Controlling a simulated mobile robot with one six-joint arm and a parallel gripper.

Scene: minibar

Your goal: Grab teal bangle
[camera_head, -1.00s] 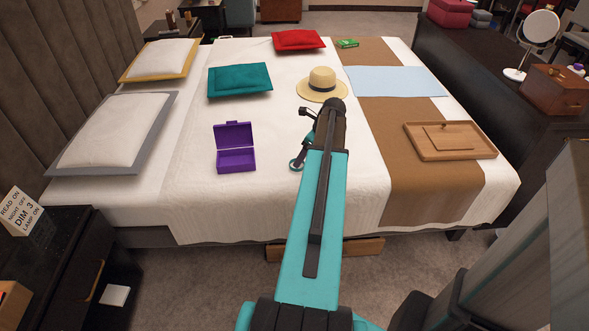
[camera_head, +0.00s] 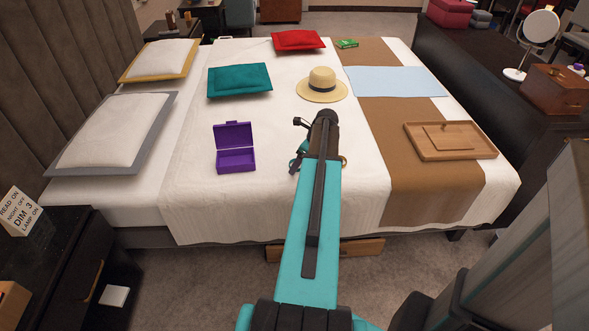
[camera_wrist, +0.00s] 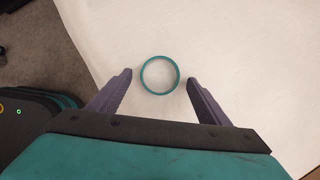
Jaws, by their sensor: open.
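The teal bangle (camera_wrist: 142,75) is a thin ring lying on the white bed cover, seen from above in the wrist view. My gripper (camera_wrist: 159,77) is open. Its two purple-grey fingers stand to the left and right of the bangle in that view, with small gaps between them and the ring. The fingers look empty, and I cannot tell their exact height above the cover. In the head view my arm covers much of this area, and I cannot clearly separate the bangle from my teal gripper parts.
On the bed (camera_head: 200,200) are an open purple box (camera_head: 236,160), a straw hat (camera_head: 322,90), a wooden tray (camera_head: 470,151) and a teal cushion (camera_head: 240,82). White cover around the bangle is clear.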

